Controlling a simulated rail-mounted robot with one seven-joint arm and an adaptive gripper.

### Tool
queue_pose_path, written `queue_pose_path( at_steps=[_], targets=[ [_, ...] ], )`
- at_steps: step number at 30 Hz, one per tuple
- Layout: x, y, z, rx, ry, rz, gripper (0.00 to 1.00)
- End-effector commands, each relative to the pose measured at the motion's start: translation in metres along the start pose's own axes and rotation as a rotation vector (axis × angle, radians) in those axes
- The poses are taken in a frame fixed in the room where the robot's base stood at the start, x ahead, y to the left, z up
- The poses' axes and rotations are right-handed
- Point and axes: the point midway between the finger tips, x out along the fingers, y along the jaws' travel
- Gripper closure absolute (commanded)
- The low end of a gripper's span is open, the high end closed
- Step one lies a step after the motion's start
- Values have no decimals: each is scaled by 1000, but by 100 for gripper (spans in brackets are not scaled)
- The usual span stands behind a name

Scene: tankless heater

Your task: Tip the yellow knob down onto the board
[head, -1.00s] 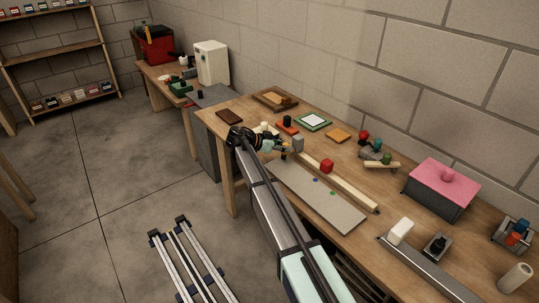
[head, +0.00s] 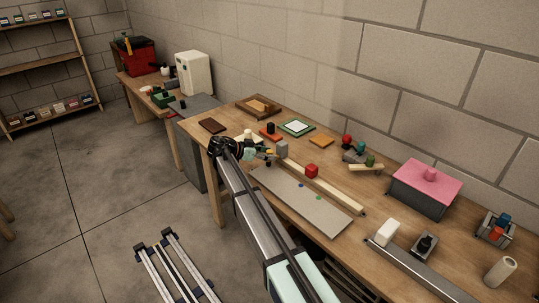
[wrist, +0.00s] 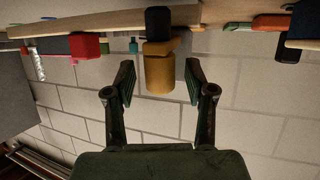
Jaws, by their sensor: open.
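The yellow knob (wrist: 160,74) shows in the wrist view as an upright yellow cylinder joined to a black part (wrist: 158,22), beside the wooden board (wrist: 105,22). That view looks upside down, with the bench at the top. My gripper (wrist: 157,74) is open, with one dark finger on each side of the knob and a gap visible on both sides. In the head view my gripper (head: 258,153) reaches over the bench near the small yellow knob (head: 269,152). The arm partly hides that spot. Whether the knob lies fully between the fingertips or just beyond them is unclear.
A red cube (head: 312,171) sits by the long wooden strip (head: 335,190), right of my gripper. A grey block (head: 282,148) stands close by. A pale flat plate (head: 300,205) lies in front. A pink-lidded box (head: 425,190) stands farther right. The wall is behind.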

Motion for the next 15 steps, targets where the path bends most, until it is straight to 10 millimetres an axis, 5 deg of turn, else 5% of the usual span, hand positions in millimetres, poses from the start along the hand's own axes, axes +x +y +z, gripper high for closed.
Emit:
queue_pose_path(
  at_steps=[15],
  targets=[
    [-91, -1, 0, 0, 0, -2, 45]
  ],
)
